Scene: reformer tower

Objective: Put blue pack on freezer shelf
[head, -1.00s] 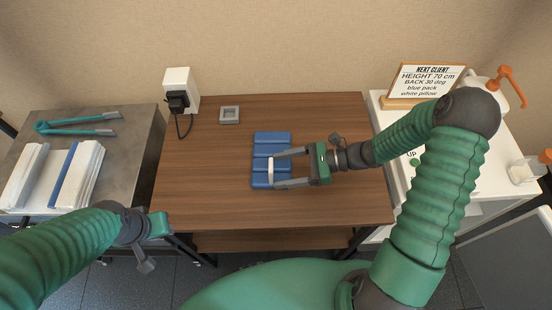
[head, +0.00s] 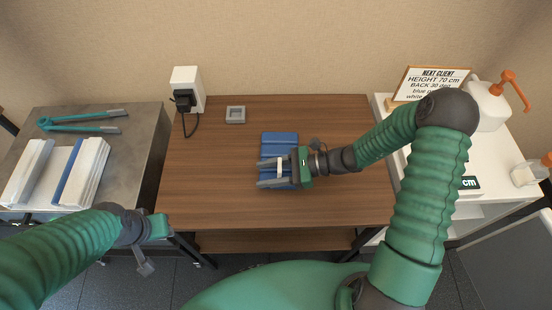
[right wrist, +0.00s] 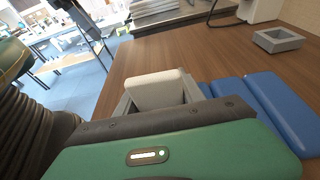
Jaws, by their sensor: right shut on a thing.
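The blue pack (head: 280,140), ribbed into segments, lies flat on the wooden table. My right gripper (head: 268,172) reaches over its near half from the right and is shut on it, with a white strip (head: 280,168) between the fingers. In the right wrist view, the pack (right wrist: 270,105) shows beyond the green gripper body, beside a pale block (right wrist: 155,90) between the fingers. The grip contact is partly hidden. My left gripper (head: 152,228) hangs at the lower left, away from the pack; its finger opening is unclear. I cannot identify a freezer shelf.
The wooden table (head: 340,205) is mostly clear, with a small grey square tray (head: 236,115) at the back. A steel table (head: 140,140) at left holds teal tongs (head: 80,121) and white-and-blue slabs (head: 80,172). A sign (head: 432,84) stands on the white cart at right.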

